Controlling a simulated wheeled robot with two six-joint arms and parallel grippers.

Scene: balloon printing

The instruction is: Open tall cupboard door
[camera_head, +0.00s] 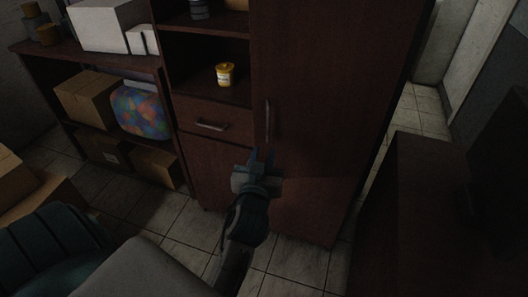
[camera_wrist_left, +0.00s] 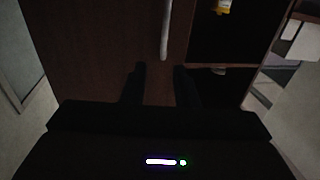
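The tall cupboard door (camera_head: 320,90) is dark reddish wood and looks shut. Its vertical metal handle (camera_head: 267,121) is near the door's left edge. The handle also shows in the left wrist view (camera_wrist_left: 165,32), upside down to the head view, beyond the fingertips. My left gripper (camera_head: 257,158) is just below the handle's lower end in the head view. In the left wrist view its two dark fingers (camera_wrist_left: 160,72) stand apart with nothing between them, the handle lying ahead of the gap. My right gripper is not in view.
Left of the door are a drawer (camera_head: 215,124) with a handle and an open shelf with a yellow candle jar (camera_head: 225,75). A shelf unit farther left holds boxes (camera_head: 87,97) and a colourful bag (camera_head: 141,110). Dark furniture (camera_head: 425,215) stands at right. Tiled floor (camera_head: 165,222) shows below.

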